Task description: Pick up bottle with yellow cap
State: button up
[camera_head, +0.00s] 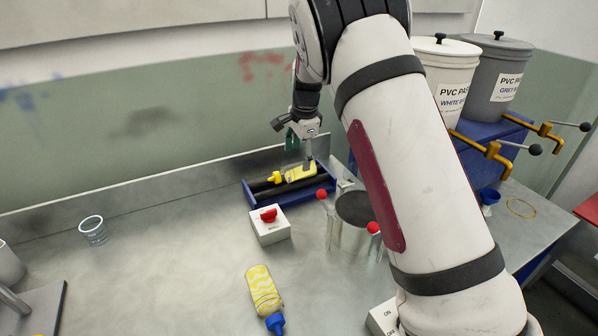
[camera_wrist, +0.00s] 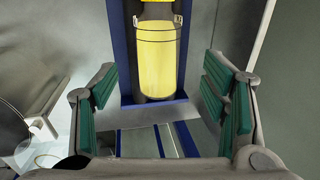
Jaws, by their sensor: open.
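The bottle with the yellow cap (camera_head: 296,173) lies on its side on a dark roller stand with a blue frame (camera_head: 252,199). Its yellow cap points left in the head view. In the wrist view its yellow body (camera_wrist: 158,62) lies ahead, between and beyond the fingers, and its upper end is cut off by the frame edge. My gripper (camera_head: 300,151) is close above the bottle in the head view, partly overlapping it. In the wrist view my gripper (camera_wrist: 162,92) has its green-padded fingers wide apart with nothing between them.
A yellow patterned bottle with a blue cap (camera_head: 263,288) lies on the bench. A white box with a red knob (camera_head: 269,226) stands before the rollers. A metal pot (camera_head: 350,232) and red-topped posts are to the right. A clear cup (camera_head: 92,231) stands left. The left bench is mostly clear.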

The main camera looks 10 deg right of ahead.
aim_at(299, 165)
jog(key=shift+w+f+p, duration=0.2)
jog(key=shift+w+f, duration=0.05)
jog(key=shift+f, duration=1.2)
jog(key=shift+w+f+p, duration=0.15)
jog(key=shift+w+f, duration=0.05)
jog(key=shift+f, duration=1.2)
jog(key=c, duration=1.3)
